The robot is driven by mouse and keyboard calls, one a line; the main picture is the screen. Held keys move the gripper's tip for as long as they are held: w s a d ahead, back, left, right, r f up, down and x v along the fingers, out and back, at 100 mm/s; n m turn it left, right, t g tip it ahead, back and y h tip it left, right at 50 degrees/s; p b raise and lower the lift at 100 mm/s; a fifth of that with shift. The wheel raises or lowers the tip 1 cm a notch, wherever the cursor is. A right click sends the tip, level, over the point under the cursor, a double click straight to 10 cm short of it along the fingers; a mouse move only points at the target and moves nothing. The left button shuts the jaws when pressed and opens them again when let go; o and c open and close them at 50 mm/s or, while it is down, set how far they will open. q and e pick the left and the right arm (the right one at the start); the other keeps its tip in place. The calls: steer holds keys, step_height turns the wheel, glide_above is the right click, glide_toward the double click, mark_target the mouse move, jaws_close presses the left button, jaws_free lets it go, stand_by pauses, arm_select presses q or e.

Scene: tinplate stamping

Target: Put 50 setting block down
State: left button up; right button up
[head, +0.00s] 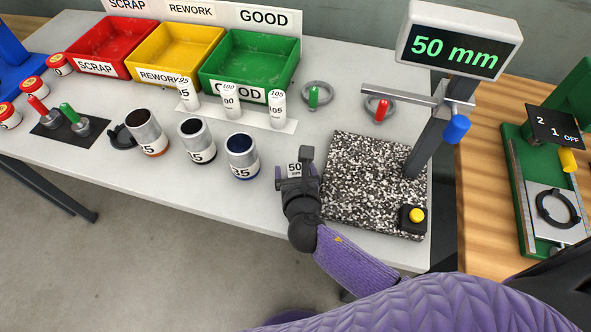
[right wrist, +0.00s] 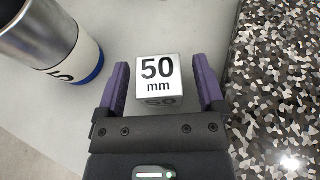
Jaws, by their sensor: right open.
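The 50 setting block (right wrist: 158,75) is a small silver block marked "50 mm". In the right wrist view it stands on the grey table between the two purple fingers of my right gripper (right wrist: 161,84), with a gap on each side. In the head view the block (head: 294,169) sits just left of the speckled granite plate (head: 365,180), partly hidden by my right gripper (head: 297,171). My right gripper is open around the block. My left gripper is not in view.
A blue-banded cup (head: 242,157) stands close to the left of the block, with more cups further left. The gauge display (head: 455,45) reads 50 mm above the granite plate. Red, yellow and green bins (head: 250,66) stand at the back.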

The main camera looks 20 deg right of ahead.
steer(key=shift+r, duration=0.1)
steer(key=shift+s+r, duration=0.2)
steer(key=p+v, duration=0.3)
steer(key=v, duration=0.8)
steer(key=shift+a+p, duration=0.1)
steer(key=shift+p, duration=0.2)
steer(key=shift+s+a+r, duration=0.1)
steer(key=shift+s+r, duration=0.05)
steer(key=shift+s, duration=0.15)
